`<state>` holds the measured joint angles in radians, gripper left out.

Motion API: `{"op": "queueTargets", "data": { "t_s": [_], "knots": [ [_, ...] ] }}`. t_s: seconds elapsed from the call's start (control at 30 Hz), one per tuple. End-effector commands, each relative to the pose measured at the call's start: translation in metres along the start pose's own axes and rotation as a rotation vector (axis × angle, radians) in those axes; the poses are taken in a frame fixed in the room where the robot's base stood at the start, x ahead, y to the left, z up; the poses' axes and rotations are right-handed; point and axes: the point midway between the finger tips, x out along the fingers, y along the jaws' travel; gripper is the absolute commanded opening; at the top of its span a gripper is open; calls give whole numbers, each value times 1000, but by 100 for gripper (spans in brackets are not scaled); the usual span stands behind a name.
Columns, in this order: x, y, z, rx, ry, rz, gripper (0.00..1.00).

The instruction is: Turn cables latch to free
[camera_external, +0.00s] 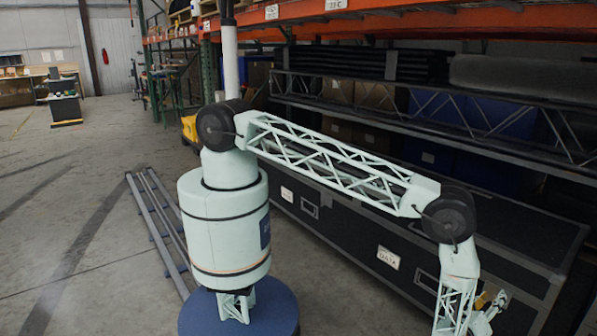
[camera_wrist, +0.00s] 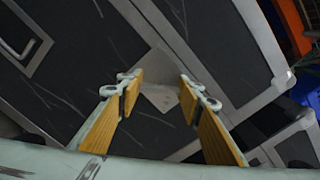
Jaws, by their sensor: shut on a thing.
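My gripper (camera_external: 493,306) is low at the right in the external view, close to the front of a long black case (camera_external: 345,232). In the wrist view my gripper (camera_wrist: 158,84) has its two wood-coloured finger pads on either side of a small pale grey piece, the latch (camera_wrist: 160,95), against a black panel with metal edging. The fingers are shut on it with its width between them. Its turn angle is hard to tell, and no "cables" wording is readable. In the external view my wrist and the picture's edge hide the latch.
A label reading "DATA" (camera_external: 388,257) and a recessed handle (camera_external: 310,208) are on the case front. Another handle (camera_wrist: 28,50) shows at the left of the wrist view. Orange shelving (camera_external: 400,20) with black trusses stands behind. Floor at the left is mostly open.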

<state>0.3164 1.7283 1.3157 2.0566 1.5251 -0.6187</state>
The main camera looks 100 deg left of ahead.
Motion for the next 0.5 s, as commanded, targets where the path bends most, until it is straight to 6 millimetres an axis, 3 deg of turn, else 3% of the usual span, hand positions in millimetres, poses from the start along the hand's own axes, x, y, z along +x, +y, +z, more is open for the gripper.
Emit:
{"op": "queueTargets", "data": {
  "t_s": [0.5],
  "knots": [
    [0, 1, 0, -396, 0, 0, 23]
  ]
}}
